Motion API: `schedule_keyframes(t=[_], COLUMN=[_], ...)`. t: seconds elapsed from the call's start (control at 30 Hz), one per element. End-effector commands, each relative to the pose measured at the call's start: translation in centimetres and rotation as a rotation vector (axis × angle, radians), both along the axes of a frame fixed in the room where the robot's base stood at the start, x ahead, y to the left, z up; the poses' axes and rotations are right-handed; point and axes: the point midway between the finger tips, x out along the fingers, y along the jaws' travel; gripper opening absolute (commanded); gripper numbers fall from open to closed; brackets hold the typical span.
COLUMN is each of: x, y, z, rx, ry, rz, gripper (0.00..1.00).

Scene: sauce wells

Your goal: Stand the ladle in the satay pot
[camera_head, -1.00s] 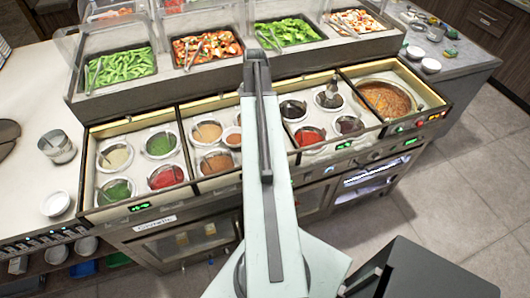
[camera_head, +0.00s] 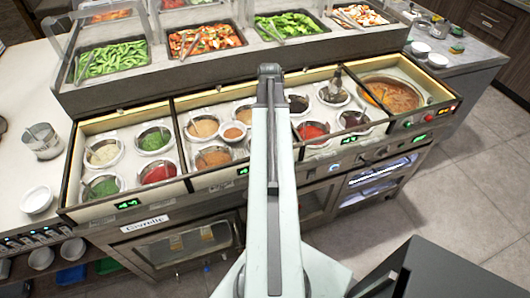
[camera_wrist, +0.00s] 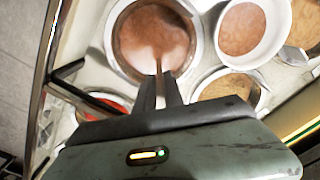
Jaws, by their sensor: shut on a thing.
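My gripper (camera_wrist: 158,92) is shut on a thin pale shaft, which I take to be the ladle (camera_wrist: 157,68). The shaft points at a round steel pot of brown sauce (camera_wrist: 150,35). I cannot tell whether the ladle's lower end is in the sauce. No pot carries a readable satay label; a brown-sauce pot (camera_head: 214,157) also shows left of my arm in the head view. My arm hides the gripper and the ladle there.
A white bowl of brown sauce (camera_wrist: 240,28) and an orange-brown pot (camera_wrist: 230,90) sit close beside the gripper. A red-sauce pot (camera_wrist: 105,103) lies at lower left. Dividers part the wells. A raised salad shelf (camera_head: 120,95) stands behind; tiled floor (camera_head: 480,190) is clear at right.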

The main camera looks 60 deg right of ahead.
Motion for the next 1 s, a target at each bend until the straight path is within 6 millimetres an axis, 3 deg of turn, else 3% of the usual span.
schedule_keyframes(t=[0.13, 1.0], x=[0.01, -0.01], y=[0.0, 0.03], z=[-1.26, -1.68], rx=[0.0, 0.001], ry=[0.0, 0.0], rz=[0.0, 0.0], gripper=[0.0, 0.0])
